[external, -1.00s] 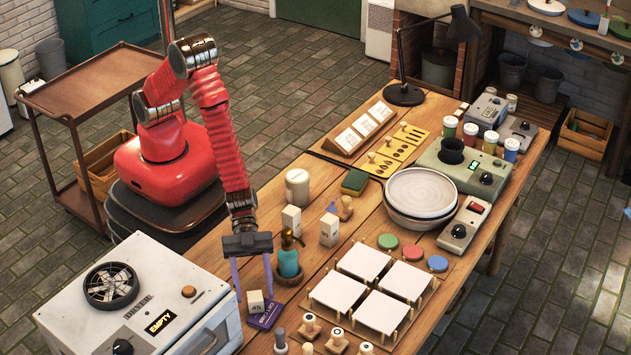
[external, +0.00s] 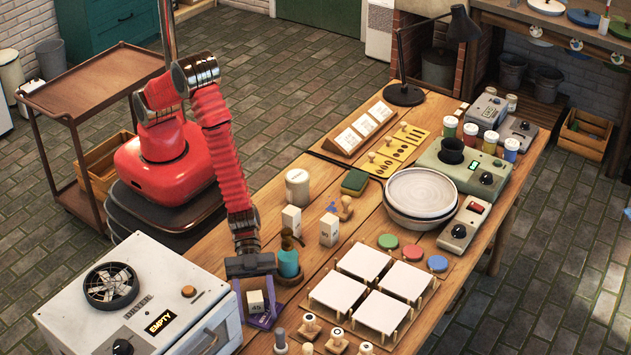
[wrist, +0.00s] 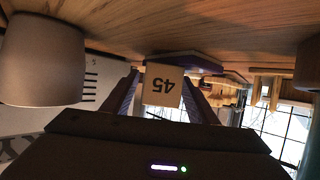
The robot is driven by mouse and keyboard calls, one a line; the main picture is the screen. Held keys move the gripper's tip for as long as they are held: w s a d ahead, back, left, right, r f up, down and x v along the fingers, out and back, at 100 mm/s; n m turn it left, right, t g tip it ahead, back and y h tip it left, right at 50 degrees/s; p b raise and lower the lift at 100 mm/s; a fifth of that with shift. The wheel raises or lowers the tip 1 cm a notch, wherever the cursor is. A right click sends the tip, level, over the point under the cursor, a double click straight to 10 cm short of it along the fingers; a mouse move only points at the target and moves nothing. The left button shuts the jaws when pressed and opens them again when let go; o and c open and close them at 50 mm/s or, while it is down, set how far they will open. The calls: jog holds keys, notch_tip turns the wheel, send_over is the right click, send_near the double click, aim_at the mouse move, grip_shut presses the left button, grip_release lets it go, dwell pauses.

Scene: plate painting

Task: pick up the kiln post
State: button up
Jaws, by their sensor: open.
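A cream kiln post (external: 255,303) marked 45 stands upright on a purple pad (external: 265,321) near the table's front left edge. It also shows upside down in the wrist view (wrist: 163,86). My gripper (external: 255,295) points down over the post, with its purple fingers open on either side of it. In the wrist view (wrist: 163,100), the post sits between the two fingers, with no clear sign of gripping. Two similar cream posts (external: 291,219) (external: 329,231) stand farther back on the table.
The white kiln (external: 140,300) marked EMPTY is close on the left. Stamps (external: 310,325) stand in front, and white tiles (external: 363,262) lie on a rack to the right.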

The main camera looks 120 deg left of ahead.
aim_at(258, 317)
jog(key=shift+c, duration=0.4)
jog(key=c, duration=1.2)
notch_tip(258, 317, up, 10)
dwell(0.4)
dwell(0.5)
